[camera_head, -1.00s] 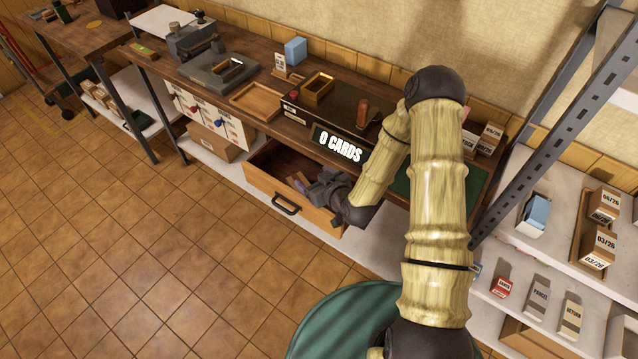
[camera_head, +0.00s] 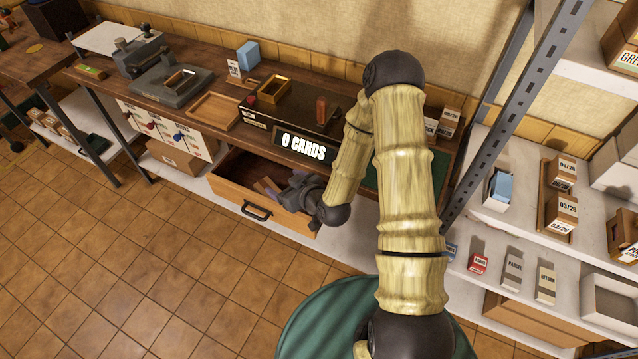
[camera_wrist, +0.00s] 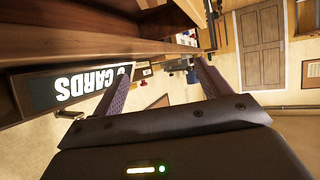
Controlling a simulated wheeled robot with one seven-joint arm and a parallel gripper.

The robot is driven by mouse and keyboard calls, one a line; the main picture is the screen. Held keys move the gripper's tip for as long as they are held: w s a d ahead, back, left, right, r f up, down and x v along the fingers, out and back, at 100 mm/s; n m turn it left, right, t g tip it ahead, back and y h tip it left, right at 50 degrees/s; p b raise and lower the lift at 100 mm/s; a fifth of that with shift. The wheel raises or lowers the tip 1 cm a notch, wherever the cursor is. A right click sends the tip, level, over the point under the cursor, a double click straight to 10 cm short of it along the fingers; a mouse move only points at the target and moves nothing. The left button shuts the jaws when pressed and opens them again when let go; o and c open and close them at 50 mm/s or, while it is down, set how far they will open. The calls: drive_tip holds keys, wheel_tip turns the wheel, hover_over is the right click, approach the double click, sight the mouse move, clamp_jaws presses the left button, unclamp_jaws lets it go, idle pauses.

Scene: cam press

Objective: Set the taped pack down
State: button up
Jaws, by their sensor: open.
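My gripper (camera_head: 268,187) is low at the open wooden drawer (camera_head: 235,200) under the workbench, with its purple fingers over or inside it; I cannot tell how deep. In the wrist view my gripper (camera_wrist: 165,85) has its two fingers spread apart with nothing between them. The drawer's wooden wall (camera_wrist: 150,48) fills the top left of that view. I cannot make out a taped pack in either view. Part of the drawer's inside is hidden behind my gripper and arm.
A dark unit with a "0 CARDS" sign (camera_head: 303,146) stands above the drawer. The bench holds a wooden tray (camera_head: 214,110), a grey press (camera_head: 170,86) and a blue box (camera_head: 248,55). A shelf rack (camera_head: 512,110) with labelled boxes stands right. The tiled floor (camera_head: 130,260) is clear.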

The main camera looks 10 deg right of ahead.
drive_tip(key=s+d+r+m+g+h, duration=0.3)
drive_tip(key=s+d+r, duration=0.3)
drive_tip(key=s+r, duration=0.3)
drive_tip(key=s+d+r+m+g+h, duration=0.3)
drive_tip(key=s+d+r+g, duration=0.2)
drive_tip(key=s+r, duration=0.3)
drive_tip(key=shift+s+d+r, duration=0.35)
drive_tip(key=shift+d+r, duration=0.1)
drive_tip(key=shift+d, duration=0.2)
drive_tip(key=shift+a, duration=0.1)
drive_tip(key=shift+s, duration=0.1)
idle(0.4)
